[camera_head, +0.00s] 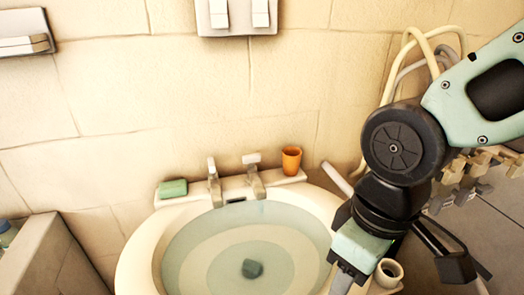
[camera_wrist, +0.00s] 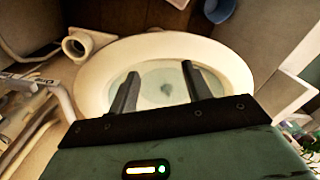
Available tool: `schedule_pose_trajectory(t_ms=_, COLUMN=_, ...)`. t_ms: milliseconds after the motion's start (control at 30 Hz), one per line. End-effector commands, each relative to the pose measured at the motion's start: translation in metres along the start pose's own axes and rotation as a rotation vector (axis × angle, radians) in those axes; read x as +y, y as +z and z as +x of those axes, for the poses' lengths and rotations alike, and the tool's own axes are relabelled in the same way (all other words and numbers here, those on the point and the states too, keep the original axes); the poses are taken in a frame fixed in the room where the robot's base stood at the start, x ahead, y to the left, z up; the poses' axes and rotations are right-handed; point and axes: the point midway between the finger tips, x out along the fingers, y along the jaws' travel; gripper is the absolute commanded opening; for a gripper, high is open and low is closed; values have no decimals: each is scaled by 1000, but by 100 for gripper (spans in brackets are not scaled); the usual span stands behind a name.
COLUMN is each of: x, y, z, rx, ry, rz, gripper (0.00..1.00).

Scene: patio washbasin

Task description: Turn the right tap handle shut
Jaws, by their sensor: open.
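The right tap (camera_head: 255,178) stands on the back ledge of the white washbasin (camera_head: 138,256), with its pale handle (camera_head: 251,159) on top. The left tap (camera_head: 214,184) stands beside it with a similar upright handle. My gripper (camera_wrist: 158,80) is open and empty in the wrist view, its two dark fingers spread in front of the basin (camera_wrist: 237,75). In the head view it hangs low at the right side of the basin, well apart from the right tap, and its fingers are partly cut off. I cannot make out the taps in the wrist view.
An orange cup (camera_head: 291,160) stands just right of the right tap. A green soap bar (camera_head: 173,188) lies at the ledge's left end. Water and a dark drain plug (camera_head: 252,268) show in the bowl. Hoses (camera_head: 402,62) hang on the wall behind my arm.

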Motion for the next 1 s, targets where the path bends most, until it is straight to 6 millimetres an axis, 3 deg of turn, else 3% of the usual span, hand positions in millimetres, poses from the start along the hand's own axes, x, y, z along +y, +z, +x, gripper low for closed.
schedule_pose_trajectory(t_ms=267, x=12, y=-55, z=-10, rx=26, ry=-69, rz=-145, gripper=49)
schedule_pose_trajectory(t_ms=467, x=35, y=-118, z=-21, rx=101, ry=-156, rz=-303, gripper=49)
schedule_pose_trajectory(t_ms=567, x=62, y=-162, z=-32, rx=192, ry=-215, rz=-403, gripper=49)
schedule_pose_trajectory(t_ms=733, x=129, y=-230, z=-58, rx=414, ry=-271, rz=-559, gripper=49)
schedule_pose_trajectory(t_ms=900, x=195, y=-264, z=-82, rx=607, ry=-252, rz=-641, gripper=49)
schedule_pose_trajectory(t_ms=1000, x=218, y=-271, z=-90, rx=670, ry=-234, rz=-665, gripper=49)
